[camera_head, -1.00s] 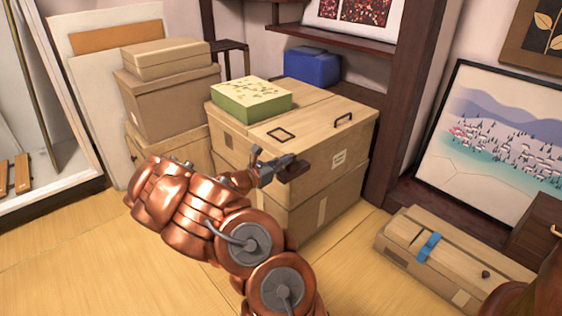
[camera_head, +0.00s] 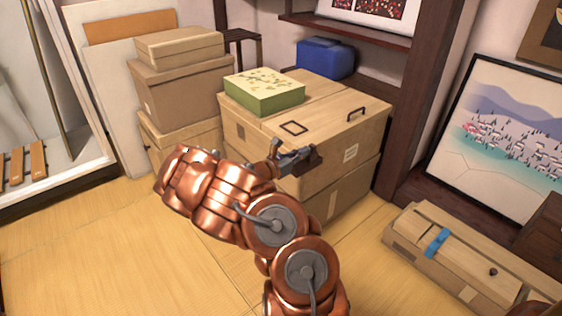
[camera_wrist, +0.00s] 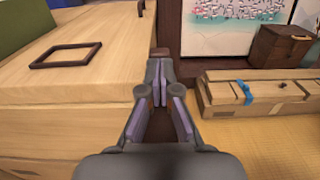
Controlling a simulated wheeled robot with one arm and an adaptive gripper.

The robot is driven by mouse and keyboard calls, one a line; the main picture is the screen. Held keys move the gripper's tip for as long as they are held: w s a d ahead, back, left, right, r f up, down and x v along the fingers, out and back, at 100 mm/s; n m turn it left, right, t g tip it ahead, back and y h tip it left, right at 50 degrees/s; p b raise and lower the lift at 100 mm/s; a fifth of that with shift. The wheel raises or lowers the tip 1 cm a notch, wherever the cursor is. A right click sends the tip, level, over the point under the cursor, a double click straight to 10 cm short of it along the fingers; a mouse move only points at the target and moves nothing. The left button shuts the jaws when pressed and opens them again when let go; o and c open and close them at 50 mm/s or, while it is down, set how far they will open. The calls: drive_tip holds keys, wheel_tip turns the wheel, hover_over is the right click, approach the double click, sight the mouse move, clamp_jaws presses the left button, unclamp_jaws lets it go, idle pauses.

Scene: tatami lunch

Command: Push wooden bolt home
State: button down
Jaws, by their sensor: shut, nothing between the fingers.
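A dark brown wooden piece, which looks like the bolt (camera_head: 314,158), shows at the front of the light wooden chest (camera_head: 345,130), just past my fingertips. In the wrist view, the bolt (camera_wrist: 160,51) shows as a small brown end straight beyond the fingertips, with the fingers hiding much of it. My gripper (camera_head: 298,160) is shut and empty, pointing at it beside the chest's front face. The gripper also fills the middle of the wrist view (camera_wrist: 158,82). I cannot tell whether the fingertips touch the bolt.
A green patterned box (camera_head: 264,93) sits on the chest, near a dark square frame (camera_head: 294,128) and a handle (camera_head: 356,113). Stacked boxes (camera_head: 185,90) stand left. A long wooden box (camera_head: 470,262) with a blue strap lies right. Floor at lower left is clear.

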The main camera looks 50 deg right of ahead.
drive_tip(key=w+a+p, duration=0.2)
drive_tip(key=a+p, duration=0.1)
drive_tip(key=a, duration=0.9)
drive_tip(key=shift+w+a, duration=0.35)
drive_tip(key=shift+r, duration=0.1)
drive_tip(key=s+a+r+m+g+y+p, duration=0.1)
drive_tip(key=s+a+r+m+y+p, duration=0.15)
drive_tip(key=s+r+m+p, duration=0.4)
drive_tip(key=s+a+r+m+g+y+p, duration=0.2)
drive_tip(key=s+a+r+p, duration=0.1)
drive_tip(key=r, duration=0.7)
drive_tip(key=s+a+r+m+g+y+p, duration=0.1)
drive_tip(key=s+a+r+m+y+p, duration=0.15)
drive_tip(key=s+r+m+p, duration=0.4)
drive_tip(key=s+a+r+t+y+p, duration=0.2)
drive_tip(key=a+r+p, duration=0.3)
drive_tip(key=a, duration=0.4)
drive_tip(key=s+a+r+t+y+p, duration=0.1)
drive_tip(key=s+a+r+y+p, duration=0.3)
drive_tip(key=a+r, duration=0.3)
drive_tip(key=s+a+r+t+y+p, duration=0.2)
drive_tip(key=a+r+p, duration=0.5)
drive_tip(key=a, duration=0.5)
drive_tip(key=s+y, duration=0.1)
drive_tip(key=y, duration=0.1)
drive_tip(key=shift+a+m+t+y, duration=0.25)
drive_tip(key=shift+m+t+y, duration=0.05)
drive_tip(key=shift+m, duration=0.1)
